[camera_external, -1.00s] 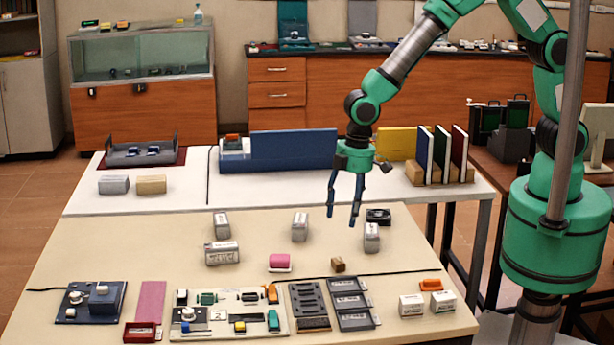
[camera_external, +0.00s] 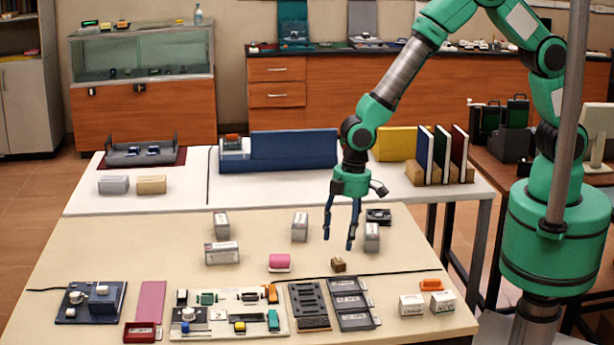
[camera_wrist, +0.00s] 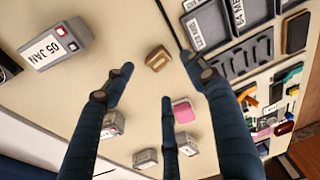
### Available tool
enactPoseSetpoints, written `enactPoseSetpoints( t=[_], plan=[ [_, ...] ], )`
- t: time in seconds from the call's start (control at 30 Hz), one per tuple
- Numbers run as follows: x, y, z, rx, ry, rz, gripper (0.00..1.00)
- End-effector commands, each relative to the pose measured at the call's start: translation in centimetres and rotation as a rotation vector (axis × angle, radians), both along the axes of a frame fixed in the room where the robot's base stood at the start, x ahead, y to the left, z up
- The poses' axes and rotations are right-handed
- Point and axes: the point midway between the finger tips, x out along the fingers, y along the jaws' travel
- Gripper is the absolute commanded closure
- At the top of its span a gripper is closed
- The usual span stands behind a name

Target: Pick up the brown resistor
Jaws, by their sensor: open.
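The brown resistor (camera_external: 338,265) is a small brown block on the beige front table, between the pink block and a black cable. In the wrist view the brown resistor (camera_wrist: 158,58) lies just ahead of my fingertips, in the gap between them. My gripper (camera_external: 338,242) is open, with its dark blue fingers pointing down above the resistor and apart from it. In the wrist view my gripper (camera_wrist: 160,78) shows its spread fingers with nothing held between them.
A pink block (camera_external: 280,262) lies to the left of the resistor. A grey labelled block (camera_external: 371,238) stands close to the right of my fingers. A circuit board (camera_external: 229,313) and dark trays (camera_external: 351,303) lie in front. The black cable (camera_external: 390,273) runs along the table.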

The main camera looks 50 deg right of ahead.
Motion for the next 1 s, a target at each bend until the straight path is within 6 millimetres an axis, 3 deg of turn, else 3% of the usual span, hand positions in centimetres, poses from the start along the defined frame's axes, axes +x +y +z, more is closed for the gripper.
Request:
enactPoseSetpoints(
  t=[0.2,0.73,1.0],
  plan=[
    [0.2,0.2,-2.2,0.001,-0.001,0.000,0.44],
    [0.2,0.2,-3.0,0.000,0.000,0.000,0.44],
    [0.6,0.3,-6.0,-0.002,0.001,0.000,0.44]
  ],
)
